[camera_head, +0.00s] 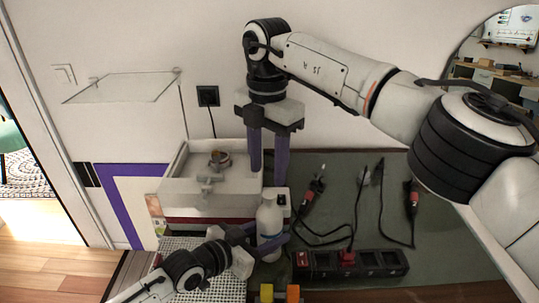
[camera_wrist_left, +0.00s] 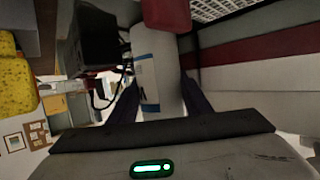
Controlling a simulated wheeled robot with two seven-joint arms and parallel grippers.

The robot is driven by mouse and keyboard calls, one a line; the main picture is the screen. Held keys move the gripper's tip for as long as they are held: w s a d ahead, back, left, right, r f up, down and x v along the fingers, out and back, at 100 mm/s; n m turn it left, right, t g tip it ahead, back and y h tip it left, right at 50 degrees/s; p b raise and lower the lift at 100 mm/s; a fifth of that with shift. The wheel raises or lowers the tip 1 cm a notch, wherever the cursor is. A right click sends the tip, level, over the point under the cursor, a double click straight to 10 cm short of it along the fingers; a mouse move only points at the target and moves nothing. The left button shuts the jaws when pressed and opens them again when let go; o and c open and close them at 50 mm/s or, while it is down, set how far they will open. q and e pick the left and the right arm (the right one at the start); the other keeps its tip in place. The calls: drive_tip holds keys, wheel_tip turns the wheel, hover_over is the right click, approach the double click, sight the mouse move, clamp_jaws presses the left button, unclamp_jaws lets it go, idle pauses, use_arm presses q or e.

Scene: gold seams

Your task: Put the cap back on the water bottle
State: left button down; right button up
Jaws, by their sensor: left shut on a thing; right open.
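A white water bottle (camera_head: 269,222) stands upright in front of a pale box on the dark green table. My left gripper (camera_head: 268,245) is shut around its lower body. In the left wrist view the bottle (camera_wrist_left: 150,70) lies between the two dark fingers (camera_wrist_left: 160,105) and shows blue bands. My right gripper (camera_head: 268,172) points down above the bottle, its purple fingers apart with nothing seen between them. I cannot make out a separate cap for certain, nor whether the bottle's mouth is bare.
A pale tray (camera_head: 172,187) with small fittings stands behind left. A wire grid (camera_head: 175,245) is at lower left.

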drive_tip(key=n, duration=0.4)
drive_tip(key=shift+r+n, duration=0.15)
drive_tip(key=shift+n, duration=0.15)
drive_tip(key=n, duration=0.6)
drive_tip(key=shift+r, duration=0.15)
drive_tip(key=n, duration=0.4)
drive_tip(key=shift+r+n, duration=0.15)
drive_tip(key=shift+n, duration=0.15)
drive_tip(key=n, duration=0.4)
drive_tip(key=shift+r, duration=0.1)
drive_tip(key=n, duration=0.4)
drive_tip(key=shift+d+r+n, duration=0.1)
drive_tip(key=shift+r+n, duration=0.05)
drive_tip(key=shift+n, duration=0.15)
drive_tip(key=n, duration=0.6)
drive_tip(key=shift+s+r, duration=0.1)
drive_tip(key=shift+r, duration=0.05)
drive_tip(key=n, duration=0.4)
drive_tip(key=shift+r+n, duration=0.15)
drive_tip(key=shift+n, duration=0.15)
drive_tip(key=n, duration=0.5)
drive_tip(key=shift+d+r+n, duration=0.1)
drive_tip(key=shift+r+n, duration=0.05)
drive_tip(key=shift+n, duration=0.25)
